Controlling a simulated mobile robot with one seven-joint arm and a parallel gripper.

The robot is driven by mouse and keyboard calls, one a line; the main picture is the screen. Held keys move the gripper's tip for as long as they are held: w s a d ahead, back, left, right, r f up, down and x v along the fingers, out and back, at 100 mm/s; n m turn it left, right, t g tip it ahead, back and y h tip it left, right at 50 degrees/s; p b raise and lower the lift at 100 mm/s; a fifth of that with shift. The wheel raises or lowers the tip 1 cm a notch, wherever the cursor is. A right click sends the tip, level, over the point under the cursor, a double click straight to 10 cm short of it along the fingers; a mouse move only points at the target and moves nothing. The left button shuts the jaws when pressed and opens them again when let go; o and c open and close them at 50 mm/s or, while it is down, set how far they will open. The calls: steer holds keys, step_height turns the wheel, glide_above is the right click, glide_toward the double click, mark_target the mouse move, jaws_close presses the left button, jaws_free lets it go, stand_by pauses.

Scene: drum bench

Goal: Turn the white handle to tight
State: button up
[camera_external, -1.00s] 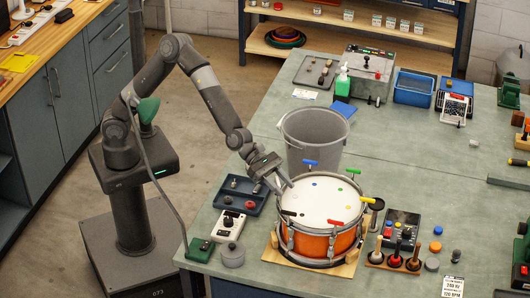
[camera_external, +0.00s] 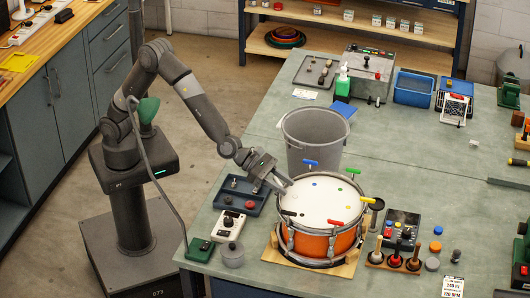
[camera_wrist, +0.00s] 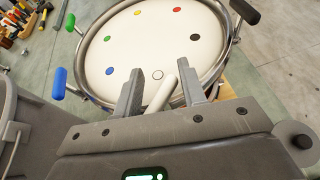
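An orange drum (camera_external: 319,245) with a white head stands on a wooden base. Coloured dots mark its head, and T-shaped handles stand around its rim. The white handle (camera_wrist: 162,94) shows in the wrist view at the near rim, beside the white dot (camera_wrist: 157,75). My gripper (camera_wrist: 164,88) is open, with one finger on each side of the white handle and visible gaps. I cannot tell whether either finger touches it. In the external view my gripper (camera_external: 286,184) is at the drum's left rim and hides the white handle there.
The blue handle (camera_external: 311,162) and black handle (camera_external: 289,212) are the neighbours along the rim. A grey bin (camera_external: 315,140) stands close behind the drum. A dark blue tray (camera_external: 241,194) and a white box (camera_external: 229,224) lie to its left.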

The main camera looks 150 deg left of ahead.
steer(key=shift+n+g+y, duration=0.7)
steer(key=shift+n+y, duration=0.3)
steer(key=s+d+r+m+h, duration=0.3)
steer(key=s+d+m, duration=0.2)
steer(key=d+m, duration=0.3)
steer(key=s+d+r+m+t+h, duration=0.1)
steer(key=s+d+r+m+h, duration=0.2)
steer(key=s+d+m, duration=0.3)
steer(key=s+d+r+m+h, duration=0.2)
steer(key=s+d+r+m, duration=0.3)
steer(key=d+m, duration=0.4)
steer(key=shift+s+d+m+h, duration=0.3)
steer(key=shift+s+d+h, duration=0.15)
steer(key=shift+d, duration=2.9)
steer(key=shift+c, duration=0.3)
